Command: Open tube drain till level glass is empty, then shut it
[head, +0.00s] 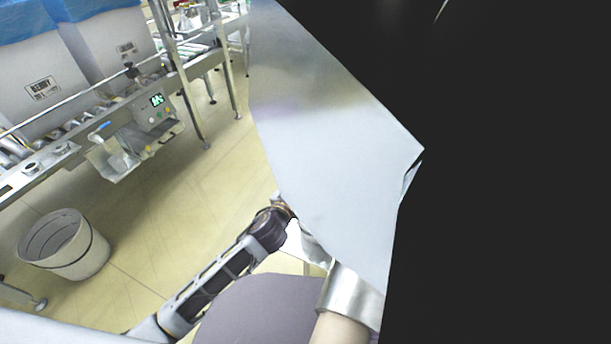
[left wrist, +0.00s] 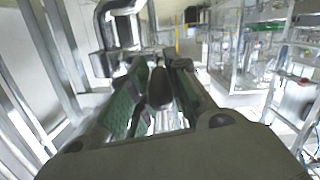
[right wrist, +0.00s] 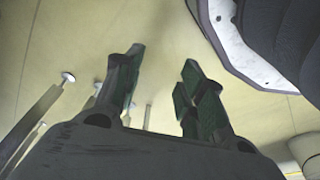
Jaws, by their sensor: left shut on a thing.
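In the left wrist view, my left gripper (left wrist: 160,72) is shut on a dark, rounded piece (left wrist: 159,92) that sits between its green-padded fingers. I cannot tell whether this piece is the drain's handle. A black bent bar (left wrist: 118,8) stands just beyond the fingers. In the head view, an arm reaches up from the lower left and its end goes behind a large pale panel, so no gripper shows there. In the right wrist view, my right gripper (right wrist: 162,62) is open and empty above the floor. I cannot make out the level glass or the tube drain.
The pale panel (head: 325,130) blocks the middle of the head view, and the right is black. A roller conveyor with boxes (head: 40,70) and a control box (head: 157,112) stands at the left. A pale bin (head: 88,262) stands on open floor.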

